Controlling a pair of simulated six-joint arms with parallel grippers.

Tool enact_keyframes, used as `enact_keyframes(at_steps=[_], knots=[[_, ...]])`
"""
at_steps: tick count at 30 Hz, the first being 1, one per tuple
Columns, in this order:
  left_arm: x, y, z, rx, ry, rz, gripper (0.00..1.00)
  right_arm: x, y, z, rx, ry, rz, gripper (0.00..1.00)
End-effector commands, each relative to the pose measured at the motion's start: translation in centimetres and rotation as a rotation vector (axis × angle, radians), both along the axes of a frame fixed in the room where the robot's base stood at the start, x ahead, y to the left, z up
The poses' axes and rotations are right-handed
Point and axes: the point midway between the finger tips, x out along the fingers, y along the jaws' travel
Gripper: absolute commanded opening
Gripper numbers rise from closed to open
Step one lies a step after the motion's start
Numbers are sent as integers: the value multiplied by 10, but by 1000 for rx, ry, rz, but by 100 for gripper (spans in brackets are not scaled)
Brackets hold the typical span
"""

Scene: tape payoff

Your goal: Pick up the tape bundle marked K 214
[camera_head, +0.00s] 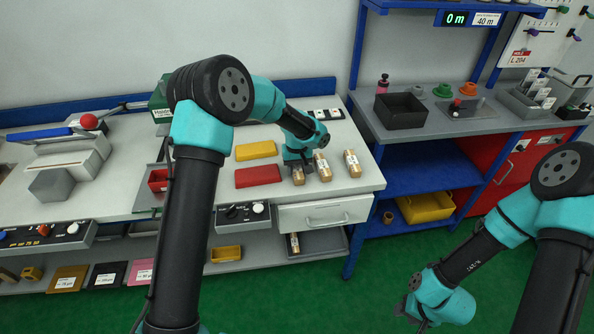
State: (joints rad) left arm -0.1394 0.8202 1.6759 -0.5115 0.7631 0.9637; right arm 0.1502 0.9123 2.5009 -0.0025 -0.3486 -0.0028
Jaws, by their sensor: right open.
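Three small tan bundles with white labels stand near the right front edge of the left bench: a left one (298,177), a middle one (322,169) and a right one (352,164). The labels are too small to read, so I cannot tell which is K 214. My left gripper (297,165) is at the left bundle, from above and behind; whether its fingers are open or shut on it is hidden. My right gripper (407,309) is open and empty, low over the green floor, away from the bundles.
A red block (258,177) and a yellow block (256,151) lie left of the bundles. Another tan bundle (294,243) is in a grey tray below the drawer (325,213). A dark bin (399,112) stands on the right bench. The floor (380,275) between is clear.

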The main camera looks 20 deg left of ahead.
Motion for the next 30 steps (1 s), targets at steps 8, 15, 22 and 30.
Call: enact_keyframes(at_steps=[8, 15, 22, 30], knots=[[0, 0, 0, 0, 0, 0, 16, 0, 0, 0, 0, 0, 0, 43], [0, 0, 0, 0, 0, 0, 10, 0, 0, 0, 0, 0, 0, 43], [0, 0, 7, 1, -2, 0, 10, 0, 0, 0, 0, 0, 0, 43], [1, 0, 34, 1, -2, 0, 10, 0, 0, 0, 0, 0, 0, 43]])
